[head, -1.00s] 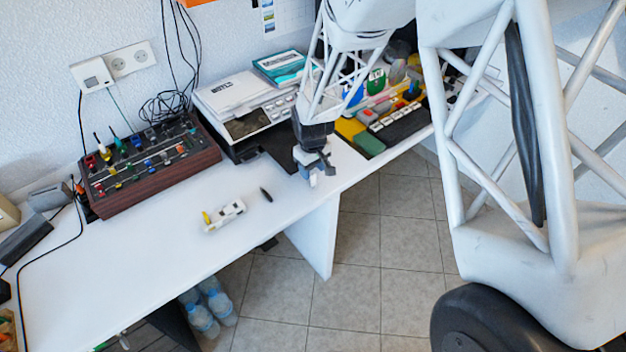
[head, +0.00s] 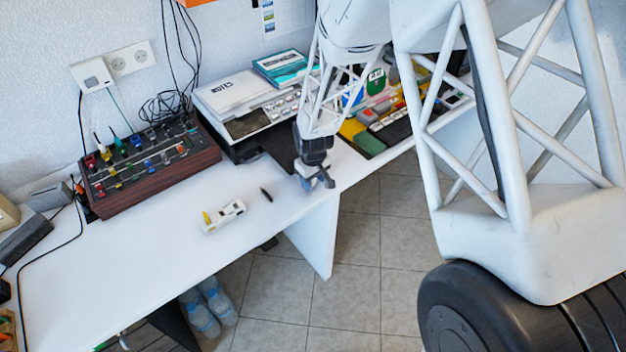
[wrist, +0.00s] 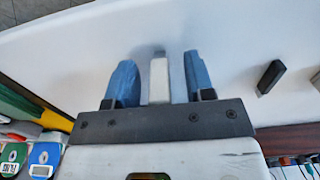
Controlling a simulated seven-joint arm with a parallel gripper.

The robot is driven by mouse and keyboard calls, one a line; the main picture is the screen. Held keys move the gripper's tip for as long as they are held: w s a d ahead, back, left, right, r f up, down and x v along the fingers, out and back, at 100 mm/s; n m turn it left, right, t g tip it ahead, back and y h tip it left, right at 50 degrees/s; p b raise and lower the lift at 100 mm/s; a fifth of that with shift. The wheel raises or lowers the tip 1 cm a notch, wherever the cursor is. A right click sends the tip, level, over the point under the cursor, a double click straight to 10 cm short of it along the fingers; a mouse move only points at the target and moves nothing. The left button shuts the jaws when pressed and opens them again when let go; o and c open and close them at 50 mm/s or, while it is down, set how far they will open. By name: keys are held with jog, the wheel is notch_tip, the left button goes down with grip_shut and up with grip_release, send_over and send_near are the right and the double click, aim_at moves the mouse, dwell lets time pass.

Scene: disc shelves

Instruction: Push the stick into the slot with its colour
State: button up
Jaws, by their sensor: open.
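My gripper (head: 315,181) is low over the right end of the white table in the head view, near its front edge. In the wrist view its two blue fingers (wrist: 158,66) are open on either side of a pale grey-white block (wrist: 159,80), with a gap on each side. I cannot tell for certain whether this block is the stick. A wooden rack (head: 155,186) with coloured slots and several coloured pieces stands at the left by the wall. A small black piece (head: 266,194) lies on the table; it also shows in the wrist view (wrist: 270,76).
A white object with a yellow end (head: 224,216) lies mid-table. A printer-like device (head: 245,110) with books stands behind, and a tray of coloured items (head: 362,140) is right of my gripper.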

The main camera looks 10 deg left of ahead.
jog(key=shift+c, duration=0.2)
grip_shut()
jog(key=shift+r, duration=0.2)
jog(key=shift+r, duration=0.5)
jog(key=shift+s+d+r, duration=0.1)
jog(key=shift+s+r, duration=0.1)
jog(key=shift+r, duration=0.4)
jog(key=shift+s+d+r, duration=0.1)
jog(key=shift+s+r, duration=0.05)
jog(key=shift+r, duration=0.4)
jog(key=s+d, duration=0.3)
jog(key=s, duration=0.4)
jog(key=s+d+r, duration=0.1)
jog(key=s+d, duration=0.1)
jog(key=s, duration=0.5)
jog(key=shift+d+r, duration=0.15)
jog(key=shift+d, duration=0.25)
